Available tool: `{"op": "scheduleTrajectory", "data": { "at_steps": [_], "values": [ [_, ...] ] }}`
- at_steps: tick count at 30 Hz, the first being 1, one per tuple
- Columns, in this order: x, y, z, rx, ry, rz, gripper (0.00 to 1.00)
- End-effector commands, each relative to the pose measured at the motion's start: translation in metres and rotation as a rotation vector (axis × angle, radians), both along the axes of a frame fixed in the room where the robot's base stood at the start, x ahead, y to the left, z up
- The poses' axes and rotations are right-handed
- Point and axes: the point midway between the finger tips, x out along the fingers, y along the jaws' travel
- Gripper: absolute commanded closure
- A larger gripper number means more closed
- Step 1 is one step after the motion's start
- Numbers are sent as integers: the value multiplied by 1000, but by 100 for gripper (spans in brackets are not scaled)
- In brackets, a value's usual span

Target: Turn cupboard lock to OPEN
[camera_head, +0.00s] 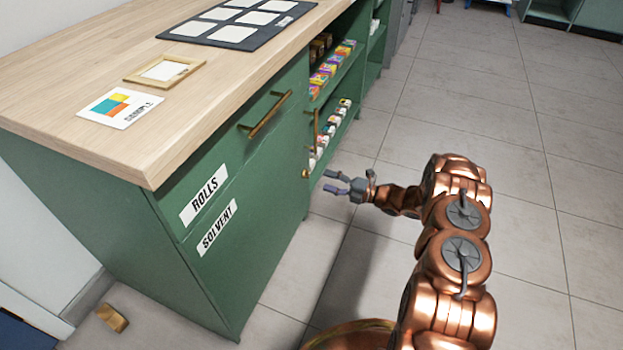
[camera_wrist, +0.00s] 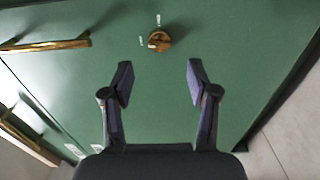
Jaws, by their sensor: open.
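The cupboard lock, a round brass knob (camera_wrist: 159,41), sits on the green door in the wrist view, just beyond and between my fingertips. Two small white marks lie around it, one above and one to its left; their wording is too small to read. The knob also shows at the door's far edge in the head view (camera_head: 306,174). My gripper (camera_head: 333,182) is open and empty, in front of the green cupboard door labelled SOLVENT (camera_head: 255,235). In the wrist view my gripper (camera_wrist: 160,80) has its two fingers spread apart, not touching the knob.
A brass drawer handle (camera_head: 265,115) is on the drawer labelled ROLLS, and a vertical brass handle (camera_head: 316,128) stands near the knob. Open shelves with colourful boxes (camera_head: 328,75) lie beyond. Tiled floor (camera_head: 530,170) to the right is clear. A wooden block (camera_head: 112,318) lies at lower left.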

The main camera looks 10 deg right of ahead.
Motion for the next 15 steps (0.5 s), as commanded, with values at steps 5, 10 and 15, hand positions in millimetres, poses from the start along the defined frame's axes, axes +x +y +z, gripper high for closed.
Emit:
{"op": "scheduleTrajectory", "data": {
  "at_steps": [5, 10, 15],
  "values": [
    [15, 22, -1, -1, -1, 4, 41],
    [29, 41, -1, 0, -2, 2, 41],
    [38, 52, 0, 0, 0, 1, 41]
  ]
}}
